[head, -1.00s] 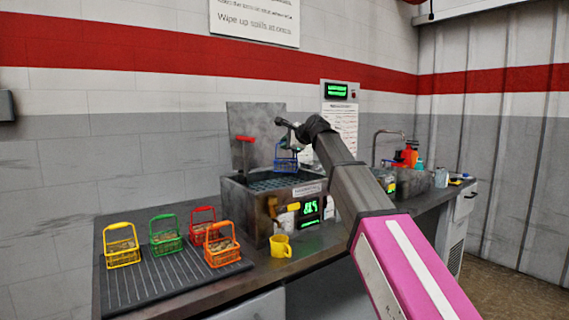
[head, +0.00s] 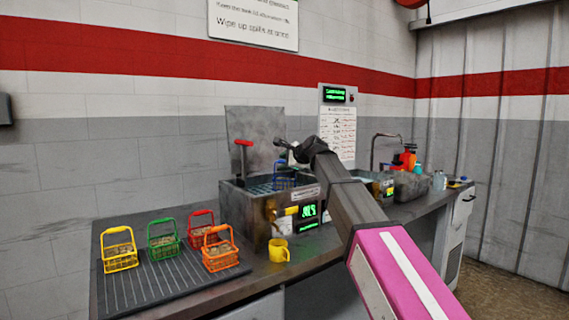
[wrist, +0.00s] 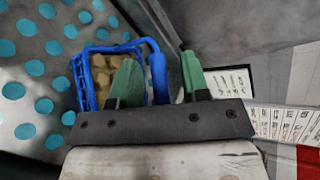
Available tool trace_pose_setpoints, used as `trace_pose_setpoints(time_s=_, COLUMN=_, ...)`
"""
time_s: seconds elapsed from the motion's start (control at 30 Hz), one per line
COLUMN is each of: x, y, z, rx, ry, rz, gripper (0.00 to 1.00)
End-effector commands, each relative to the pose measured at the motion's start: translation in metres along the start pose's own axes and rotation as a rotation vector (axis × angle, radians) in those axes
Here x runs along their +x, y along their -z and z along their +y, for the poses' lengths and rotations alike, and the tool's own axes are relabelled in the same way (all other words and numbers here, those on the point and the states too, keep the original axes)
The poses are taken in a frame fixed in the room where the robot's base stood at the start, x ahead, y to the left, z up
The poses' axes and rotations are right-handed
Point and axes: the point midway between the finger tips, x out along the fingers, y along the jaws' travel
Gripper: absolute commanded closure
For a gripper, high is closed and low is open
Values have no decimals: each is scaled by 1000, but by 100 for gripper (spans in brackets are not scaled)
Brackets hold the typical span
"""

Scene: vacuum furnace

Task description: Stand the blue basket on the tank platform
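The blue basket (head: 284,181) stands inside the open tank on the tank platform (head: 260,188), low behind the tank's front wall. In the wrist view the basket (wrist: 88,85) holds tan pieces and sits by the perforated platform (wrist: 30,75) with teal-showing holes. My gripper (wrist: 158,60) has its two green fingers apart. The basket's blue handle passes between them, with a gap to the right finger. In the head view my gripper (head: 284,164) is just above the basket, small and partly hidden. Whether the basket's base fully rests is hidden.
Yellow (head: 119,250), green (head: 163,240), red (head: 201,229) and orange (head: 219,250) baskets stand on the ribbed mat (head: 150,290) at left. A yellow mug (head: 278,250) stands before the tank (head: 256,215). A raised lid (head: 257,135) and red-handled lever (head: 243,145) stand behind.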

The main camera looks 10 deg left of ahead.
Motion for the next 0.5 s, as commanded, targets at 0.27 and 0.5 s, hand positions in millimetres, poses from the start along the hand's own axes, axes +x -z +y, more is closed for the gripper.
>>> trace_pose_setpoints(time_s=0.27, x=0, y=0, z=-1, rx=0, ry=0, rz=0, gripper=59)
trace_pose_setpoints(time_s=0.5, x=-29, y=-1, z=-1, rx=0, ry=2, rz=1, gripper=59)
